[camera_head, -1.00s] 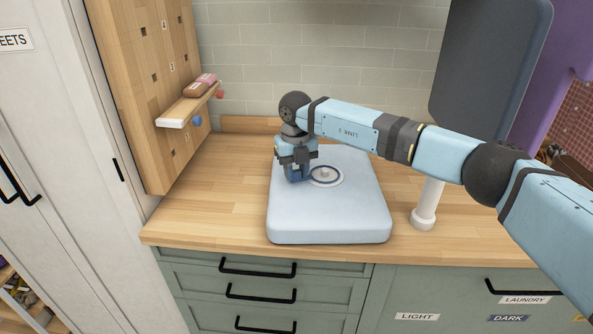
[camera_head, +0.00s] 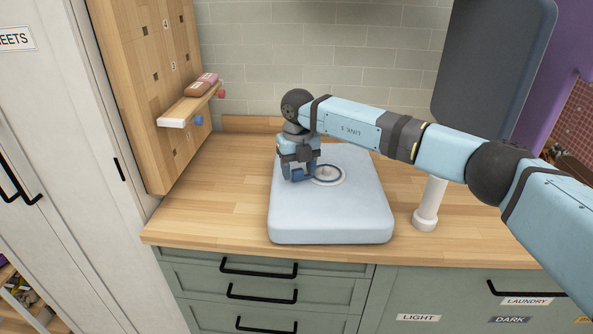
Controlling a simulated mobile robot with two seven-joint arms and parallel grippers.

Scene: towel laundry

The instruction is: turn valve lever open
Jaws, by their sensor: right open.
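A round valve (camera_head: 327,175) with a dark blue ring and a pale centre sits on top of a pale blue, rounded slab (camera_head: 330,222) on the wooden counter. My right gripper (camera_head: 297,178) points down at the left side of the valve, its blue fingers parted. The fingers are at or just above the slab's top beside the ring. I cannot tell whether they touch it. A separate lever is not clear to see; the gripper may hide part of it. My left gripper is not in view.
The wooden counter (camera_head: 205,205) is clear left of the slab. A white post (camera_head: 427,205) stands right of it. A small shelf (camera_head: 188,106) with a pink-brown item juts from the pegboard at left. A dark panel (camera_head: 490,70) hangs at upper right.

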